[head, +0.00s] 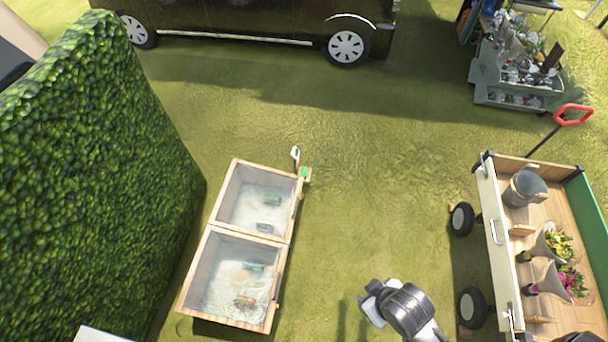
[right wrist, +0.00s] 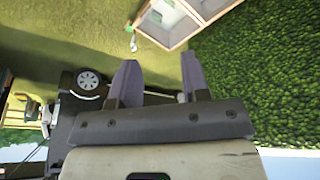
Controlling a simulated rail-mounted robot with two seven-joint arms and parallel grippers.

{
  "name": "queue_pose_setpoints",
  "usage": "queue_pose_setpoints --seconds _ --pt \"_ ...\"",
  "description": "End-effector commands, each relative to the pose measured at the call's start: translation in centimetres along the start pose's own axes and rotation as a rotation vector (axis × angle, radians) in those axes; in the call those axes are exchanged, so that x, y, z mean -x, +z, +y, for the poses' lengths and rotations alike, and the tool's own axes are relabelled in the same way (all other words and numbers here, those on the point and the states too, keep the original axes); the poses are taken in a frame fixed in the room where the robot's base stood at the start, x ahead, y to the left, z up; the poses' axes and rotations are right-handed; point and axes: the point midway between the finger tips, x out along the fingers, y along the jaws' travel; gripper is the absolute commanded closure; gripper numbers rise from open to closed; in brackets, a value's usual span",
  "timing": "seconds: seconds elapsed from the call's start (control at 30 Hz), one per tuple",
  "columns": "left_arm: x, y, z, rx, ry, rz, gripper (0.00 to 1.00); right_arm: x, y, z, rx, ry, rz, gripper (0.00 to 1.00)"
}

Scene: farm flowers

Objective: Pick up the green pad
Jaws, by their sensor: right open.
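A small bright green piece (head: 304,172), which looks like the pad, sits at the upper right corner of a wooden-framed, two-part box (head: 291,243) on the grass. A white upright item (head: 295,153) stands beside it. Several small green objects, one of them here (head: 273,200), lie inside the box; I cannot tell whether any is a pad. My right gripper (head: 366,299) is open and empty, right of the box and well apart from it. In the right wrist view its two fingers (right wrist: 158,58) are spread, with the box corner (right wrist: 180,45) beyond. My left gripper is not in view.
A tall hedge (head: 90,180) stands left of the box. A wooden cart (head: 488,205) with buckets and flowers is at the right. A dark van (head: 250,18) is at the back.

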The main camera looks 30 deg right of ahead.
Motion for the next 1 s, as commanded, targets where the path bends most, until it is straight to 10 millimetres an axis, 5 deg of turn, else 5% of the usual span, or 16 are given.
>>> queue_pose_setpoints --seconds 0.2,0.5,1.0 --pt "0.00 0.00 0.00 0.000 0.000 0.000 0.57 0.00 -0.01 0.00 0.000 0.000 0.000 0.56" --pt "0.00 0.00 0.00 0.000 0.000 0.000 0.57 0.00 -0.01 -0.01 0.000 0.000 0.000 0.28" --pt "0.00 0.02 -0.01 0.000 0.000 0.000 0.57 0.00 0.00 -0.04 0.000 -0.001 0.000 0.28"
